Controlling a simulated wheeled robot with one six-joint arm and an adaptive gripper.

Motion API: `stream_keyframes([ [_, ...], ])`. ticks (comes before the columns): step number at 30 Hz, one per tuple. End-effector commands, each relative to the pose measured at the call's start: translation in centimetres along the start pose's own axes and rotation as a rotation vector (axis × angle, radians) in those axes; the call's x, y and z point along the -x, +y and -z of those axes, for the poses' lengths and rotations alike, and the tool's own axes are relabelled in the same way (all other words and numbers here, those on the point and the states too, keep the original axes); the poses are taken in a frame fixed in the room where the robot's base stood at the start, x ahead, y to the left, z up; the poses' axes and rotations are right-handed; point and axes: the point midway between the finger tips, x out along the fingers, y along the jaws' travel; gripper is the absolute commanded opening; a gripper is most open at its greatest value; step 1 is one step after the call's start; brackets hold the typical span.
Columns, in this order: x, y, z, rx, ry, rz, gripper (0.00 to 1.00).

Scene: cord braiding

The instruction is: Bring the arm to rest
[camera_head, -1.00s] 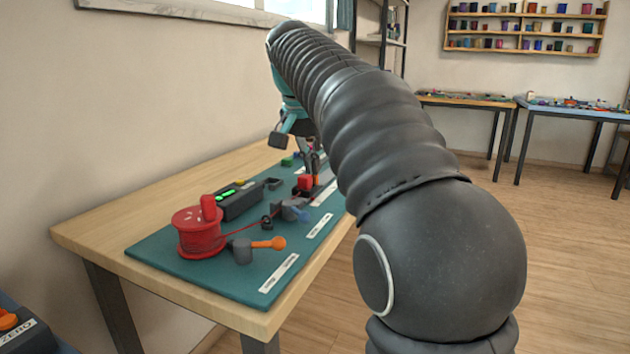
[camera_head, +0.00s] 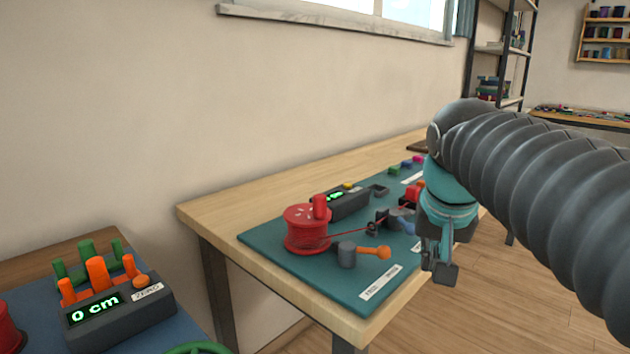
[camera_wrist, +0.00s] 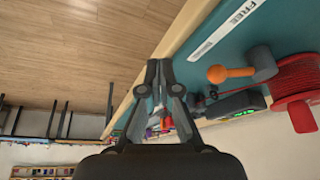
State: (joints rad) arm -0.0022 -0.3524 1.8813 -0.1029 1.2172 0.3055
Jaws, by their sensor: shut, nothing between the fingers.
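My arm reaches in from the right in the head view, its teal wrist and gripper (camera_head: 440,265) hanging beside the front right edge of the wooden table (camera_head: 215,212). In the wrist view my gripper (camera_wrist: 155,68) has its fingers shut and empty. A red spool (camera_head: 307,236) with red cord stands on the teal mat (camera_head: 265,245). The cord runs right to a dark guide (camera_head: 377,222). A grey post with an orange lever (camera_head: 372,252) stands at the mat's front. A red block (camera_head: 413,194) shows behind, partly hidden by my wrist.
A dark box with a green display (camera_head: 347,203) sits behind the spool. At lower left, a second bench holds a counter reading "0 cm" (camera_head: 98,312) and orange and green pegs. A shelf rack (camera_head: 500,55) stands at the back. Floor right of the table is open.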

Motion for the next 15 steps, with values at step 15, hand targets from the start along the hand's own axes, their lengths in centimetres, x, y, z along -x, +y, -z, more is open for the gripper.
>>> stream_keyframes([
  [15, -8.1, 1.7, -16.8, 0.251, 0.077, 0.104, 0.00],
])
